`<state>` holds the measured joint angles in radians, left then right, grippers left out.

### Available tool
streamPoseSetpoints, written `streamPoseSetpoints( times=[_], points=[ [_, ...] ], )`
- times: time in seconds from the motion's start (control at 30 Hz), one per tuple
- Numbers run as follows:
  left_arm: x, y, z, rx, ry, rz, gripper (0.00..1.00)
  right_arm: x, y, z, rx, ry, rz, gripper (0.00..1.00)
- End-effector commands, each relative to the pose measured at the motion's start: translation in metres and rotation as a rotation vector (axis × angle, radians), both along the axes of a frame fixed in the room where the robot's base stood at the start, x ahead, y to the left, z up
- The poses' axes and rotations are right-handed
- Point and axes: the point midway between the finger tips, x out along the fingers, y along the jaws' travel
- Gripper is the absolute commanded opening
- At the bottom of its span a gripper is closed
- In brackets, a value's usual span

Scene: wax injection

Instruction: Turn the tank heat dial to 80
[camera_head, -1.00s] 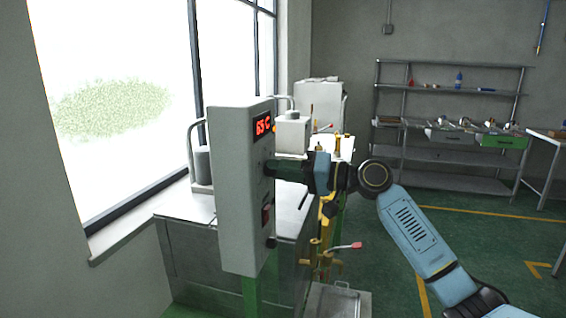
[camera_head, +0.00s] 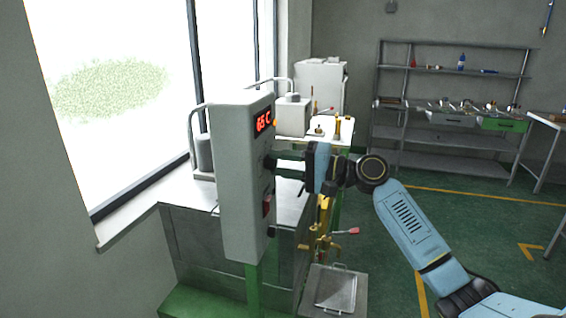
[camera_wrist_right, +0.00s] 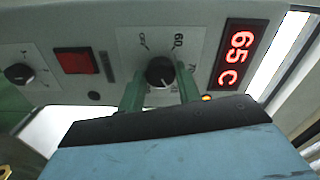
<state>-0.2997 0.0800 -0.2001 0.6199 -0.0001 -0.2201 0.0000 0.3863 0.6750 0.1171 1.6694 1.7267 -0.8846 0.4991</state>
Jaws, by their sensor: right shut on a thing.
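The control box (camera_head: 240,185) stands upright at centre left in the head view. Its red display (camera_head: 263,121) reads 65 C, and the display (camera_wrist_right: 236,54) reads the same in the right wrist view. The tank heat dial (camera_wrist_right: 160,72) is a black knob on a white scale plate with OFF, 60 and further marks partly covered. My right gripper (camera_wrist_right: 160,92) has its green fingers on either side of the dial, shut on it. In the head view my right gripper (camera_head: 284,160) reaches the box face from the right. My left gripper is not in view.
A red switch (camera_wrist_right: 75,61) and a second black knob (camera_wrist_right: 19,73) sit on the same panel. A metal tank (camera_head: 190,245) stands behind the box. A shelf (camera_head: 455,70) stands at the back right. Green floor lies open at right.

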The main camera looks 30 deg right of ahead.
Motion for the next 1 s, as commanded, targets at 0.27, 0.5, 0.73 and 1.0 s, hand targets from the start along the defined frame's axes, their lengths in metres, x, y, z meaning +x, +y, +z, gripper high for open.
streamPoseSetpoints(
  times=[0.27,0.5,0.73,1.0],
  points=[
    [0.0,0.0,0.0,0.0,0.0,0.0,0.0,0.001,-0.002,0.002,0.003,-0.006,-0.006,0.11],
    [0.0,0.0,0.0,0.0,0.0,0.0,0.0,0.0,-0.001,0.001,0.001,-0.004,-0.003,0.55],
    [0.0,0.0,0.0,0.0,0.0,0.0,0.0,-0.001,-0.001,0.0,-0.001,-0.002,-0.002,0.55],
    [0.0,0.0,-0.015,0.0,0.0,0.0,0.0,-0.028,-0.025,-0.004,-0.003,-0.001,-0.003,0.55]
  ],
)
